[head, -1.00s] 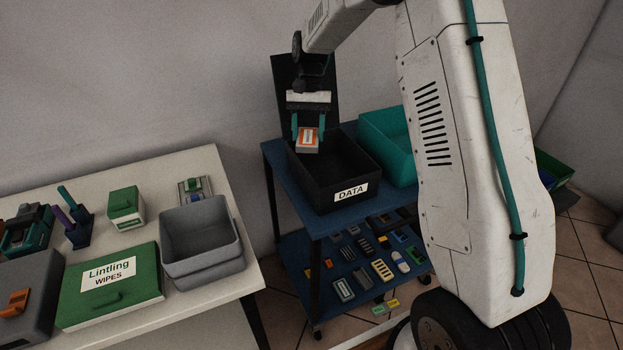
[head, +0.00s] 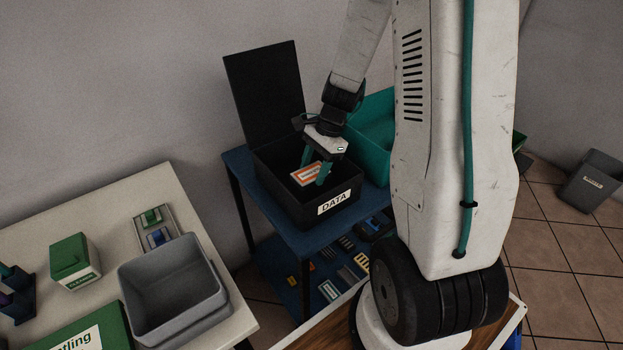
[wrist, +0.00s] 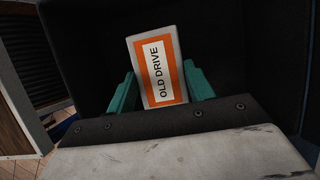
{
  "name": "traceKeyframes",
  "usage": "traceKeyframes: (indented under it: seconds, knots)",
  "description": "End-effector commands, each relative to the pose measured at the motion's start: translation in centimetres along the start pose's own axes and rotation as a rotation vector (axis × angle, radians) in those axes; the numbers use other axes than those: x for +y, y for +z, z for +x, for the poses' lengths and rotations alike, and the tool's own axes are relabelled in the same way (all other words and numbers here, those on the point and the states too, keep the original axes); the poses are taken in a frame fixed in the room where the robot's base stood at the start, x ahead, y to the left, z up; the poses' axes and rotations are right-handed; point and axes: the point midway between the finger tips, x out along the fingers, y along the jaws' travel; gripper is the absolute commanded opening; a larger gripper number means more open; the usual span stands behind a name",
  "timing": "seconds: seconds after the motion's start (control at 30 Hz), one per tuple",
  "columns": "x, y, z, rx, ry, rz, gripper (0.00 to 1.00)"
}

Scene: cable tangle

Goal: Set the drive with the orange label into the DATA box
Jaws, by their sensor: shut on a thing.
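The drive with the orange label (head: 308,175) is held between the teal fingers of my gripper (head: 315,172). In the wrist view the drive (wrist: 159,68) reads "OLD DRIVE", and the gripper (wrist: 160,88) is shut on its sides. The black DATA box (head: 336,208) stands on the blue cart with its lid (head: 264,92) raised at the back. In the head view the drive is at the box's opening, within its walls. I cannot tell how far it is above the box floor, which is dark.
A teal bin (head: 372,138) stands right of the DATA box on the blue cart (head: 238,160). Loose parts lie on its lower shelf. A grey bin (head: 172,300) and green boxes stand on the pale table (head: 150,190) at left.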

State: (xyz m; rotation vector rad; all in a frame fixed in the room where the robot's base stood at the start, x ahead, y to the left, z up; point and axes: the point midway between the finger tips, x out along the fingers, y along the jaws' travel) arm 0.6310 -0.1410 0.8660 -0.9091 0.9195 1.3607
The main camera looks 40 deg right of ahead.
Motion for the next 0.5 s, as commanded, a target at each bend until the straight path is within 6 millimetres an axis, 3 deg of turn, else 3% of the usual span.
traceKeyframes:
  seconds: [0.3,0.5]
  knots:
    - [0.0,-1.4,3.7,-0.001,0.004,-0.002,0.27]
    - [-0.1,-1.4,3.9,0.001,0.002,-0.005,0.27]
